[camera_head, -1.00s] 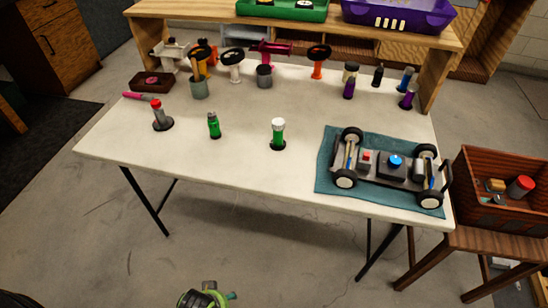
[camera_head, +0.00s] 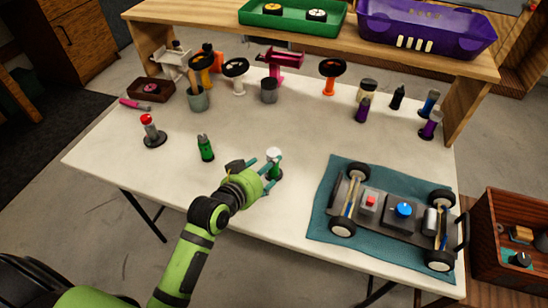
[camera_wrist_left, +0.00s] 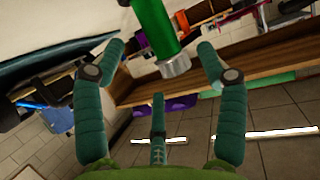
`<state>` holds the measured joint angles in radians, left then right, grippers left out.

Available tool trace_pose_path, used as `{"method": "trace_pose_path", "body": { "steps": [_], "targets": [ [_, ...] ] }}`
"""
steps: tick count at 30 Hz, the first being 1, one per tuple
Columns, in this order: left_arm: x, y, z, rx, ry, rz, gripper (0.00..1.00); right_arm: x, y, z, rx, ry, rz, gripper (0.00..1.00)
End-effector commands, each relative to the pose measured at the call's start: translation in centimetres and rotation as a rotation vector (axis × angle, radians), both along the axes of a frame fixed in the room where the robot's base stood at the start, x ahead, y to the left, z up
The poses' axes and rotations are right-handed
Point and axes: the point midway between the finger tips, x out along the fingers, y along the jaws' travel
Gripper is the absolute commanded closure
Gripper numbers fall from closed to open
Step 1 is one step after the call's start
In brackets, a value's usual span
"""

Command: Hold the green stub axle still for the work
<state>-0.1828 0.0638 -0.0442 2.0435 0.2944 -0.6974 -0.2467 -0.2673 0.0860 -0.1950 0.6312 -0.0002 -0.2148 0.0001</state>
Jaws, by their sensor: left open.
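In the left wrist view the green stub axle (camera_wrist_left: 154,24) is a green cylinder with a grey metal end, seen between the spread fingers. My left gripper (camera_head: 270,166) is open, with its teal fingers on either side of the axle; its fingers (camera_wrist_left: 160,60) look apart from it in the wrist view. The axle's lower part is partly hidden by the fingers. My right gripper is not in view.
The car chassis (camera_head: 391,215) lies on a teal mat (camera_head: 321,218) to the right. Tools and holders line the back below a wooden shelf (camera_head: 330,39). A wooden crate (camera_head: 490,225) is at the far right.

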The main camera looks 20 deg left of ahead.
Motion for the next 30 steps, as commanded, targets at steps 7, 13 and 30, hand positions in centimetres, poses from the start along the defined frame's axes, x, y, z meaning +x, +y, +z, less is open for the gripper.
{"method": "trace_pose_path", "body": {
  "steps": [7,13,30],
  "targets": [
    [2.9,-0.7,-1.2,-0.002,-0.001,0.001,0.27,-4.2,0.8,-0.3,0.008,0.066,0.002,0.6],
    [5.2,-1.3,-2.2,-0.002,0.0,0.0,0.27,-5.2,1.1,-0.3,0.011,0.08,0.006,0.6],
    [6.1,-1.5,-2.7,0.0,0.001,0.0,0.83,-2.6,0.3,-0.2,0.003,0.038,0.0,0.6]
  ]
}}
